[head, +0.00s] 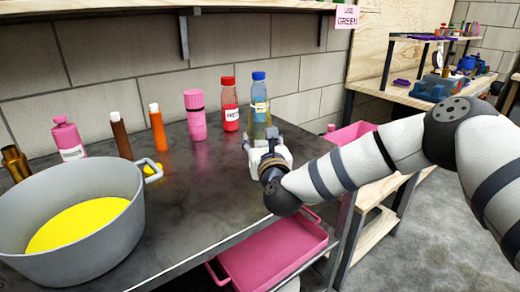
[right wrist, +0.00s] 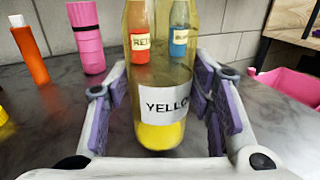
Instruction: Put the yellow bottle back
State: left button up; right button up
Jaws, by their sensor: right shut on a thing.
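The yellow bottle (right wrist: 160,138) is clear, with a "YELLOW" label and a little yellow liquid at its bottom. It stands upright between the purple finger pads of my right gripper (right wrist: 165,112), which is shut on it. In the head view the bottle (head: 259,128) is at the right end of the dark table, partly hidden by my right gripper (head: 264,143). I cannot tell whether its base touches the table. My left gripper is not in view.
A red bottle (head: 230,108) and a blue-capped bottle (head: 259,80) stand just behind. Pink (head: 195,118), orange (head: 157,132) and brown containers line the wall. A grey pot (head: 95,245) with yellow contents is at front left. A pink tray (head: 275,255) is below the table.

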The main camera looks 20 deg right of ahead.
notch_tip(320, 180, down, 2)
jog(key=shift+f, duration=0.15)
jog(key=shift+f, duration=0.2)
jog(key=o, duration=1.4)
jog(key=shift+r, duration=0.4)
jog(key=s, duration=0.4)
jog(key=s+a, duration=0.1)
jog(key=s, duration=0.7)
jog(key=shift+a+f+p, duration=0.2)
jog(key=shift+a+p, duration=0.1)
